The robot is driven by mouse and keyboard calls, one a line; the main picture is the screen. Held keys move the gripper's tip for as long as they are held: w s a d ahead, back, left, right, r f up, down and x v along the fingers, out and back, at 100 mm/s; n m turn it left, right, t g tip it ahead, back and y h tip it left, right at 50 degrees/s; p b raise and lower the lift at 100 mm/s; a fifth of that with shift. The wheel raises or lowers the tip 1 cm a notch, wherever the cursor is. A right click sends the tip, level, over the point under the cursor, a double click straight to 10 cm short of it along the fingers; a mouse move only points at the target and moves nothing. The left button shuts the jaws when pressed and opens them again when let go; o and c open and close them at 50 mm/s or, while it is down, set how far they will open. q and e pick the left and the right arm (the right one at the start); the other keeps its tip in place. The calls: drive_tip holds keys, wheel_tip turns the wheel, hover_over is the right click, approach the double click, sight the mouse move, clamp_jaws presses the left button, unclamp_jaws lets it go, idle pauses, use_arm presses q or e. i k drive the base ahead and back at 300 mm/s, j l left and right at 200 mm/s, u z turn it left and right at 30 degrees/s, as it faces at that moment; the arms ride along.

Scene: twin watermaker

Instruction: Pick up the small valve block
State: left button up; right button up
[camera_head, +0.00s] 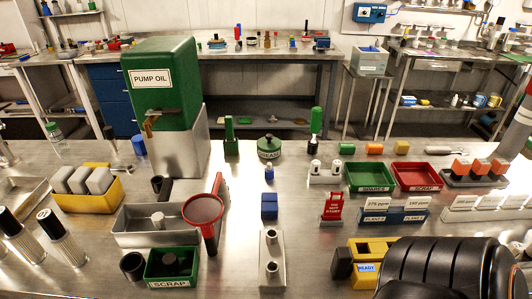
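No part is labelled as a valve block, and I cannot tell for sure which one it is. A long silver block (272,285) with two round upright ports lies on the steel bench at the lower middle. A smaller pale block (325,180) with two white-topped posts stands further back, left of the green tray. A small blue block (269,206) sits behind the long silver block, with a little blue bottle (269,174) behind it. A black ribbed form fills the lower right and hides the bench there.
A green pump oil tank (165,85) stands tall at the back left. A red funnel (203,210) rises beside a grey tray (130,238). A green scrap box (172,280), a green tray (368,190) and a red tray (418,188) stand around. Bare bench surrounds the long silver block.

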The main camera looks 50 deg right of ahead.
sight(272, 278)
drive_tip(key=i+z, duration=0.1)
drive_tip(key=z, duration=1.5)
